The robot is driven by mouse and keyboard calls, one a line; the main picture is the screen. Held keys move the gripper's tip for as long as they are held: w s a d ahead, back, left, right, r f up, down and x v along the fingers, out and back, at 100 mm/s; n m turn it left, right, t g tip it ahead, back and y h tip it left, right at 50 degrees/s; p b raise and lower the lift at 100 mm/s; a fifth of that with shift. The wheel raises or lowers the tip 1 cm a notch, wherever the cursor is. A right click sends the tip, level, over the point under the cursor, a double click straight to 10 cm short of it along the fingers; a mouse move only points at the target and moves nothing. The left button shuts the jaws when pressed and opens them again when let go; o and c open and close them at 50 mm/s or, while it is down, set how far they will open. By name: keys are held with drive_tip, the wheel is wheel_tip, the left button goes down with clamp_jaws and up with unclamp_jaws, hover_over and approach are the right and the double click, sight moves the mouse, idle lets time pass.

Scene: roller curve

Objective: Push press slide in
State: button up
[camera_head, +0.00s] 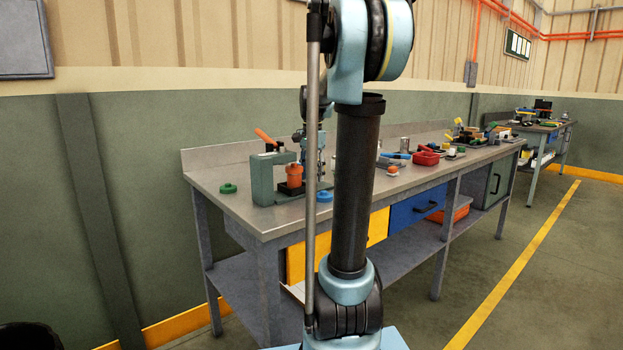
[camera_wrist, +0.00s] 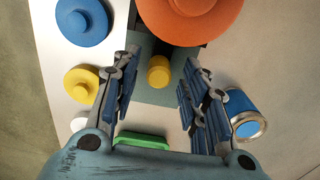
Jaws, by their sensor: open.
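The press (camera_head: 266,177) stands on the bench, a grey-green frame with an orange lever (camera_head: 265,136). An orange round part (camera_head: 292,174) sits on a dark block (camera_head: 290,188), which I take to be the slide. In the wrist view the orange part (camera_wrist: 190,15) fills the top, with dark edges under it. A small yellow knob (camera_wrist: 158,70) shows in front of it over the grey-green base (camera_wrist: 150,95). My gripper (camera_wrist: 161,60) is open, its fingers on either side of the knob, with no clear contact. In the head view my arm partly hides the gripper.
Loose blue (camera_wrist: 82,22) and yellow (camera_wrist: 82,84) round pieces lie at left in the wrist view. A green piece (camera_wrist: 142,140) shows below, a blue-ended can (camera_wrist: 243,112) at right. On the bench (camera_head: 225,207), a green ring (camera_head: 228,188) lies left; a red bin (camera_head: 426,158) stands farther right.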

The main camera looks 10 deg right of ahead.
drive_tip(key=shift+f, duration=0.5)
clamp_jaws()
drive_tip(key=shift+s, duration=0.1)
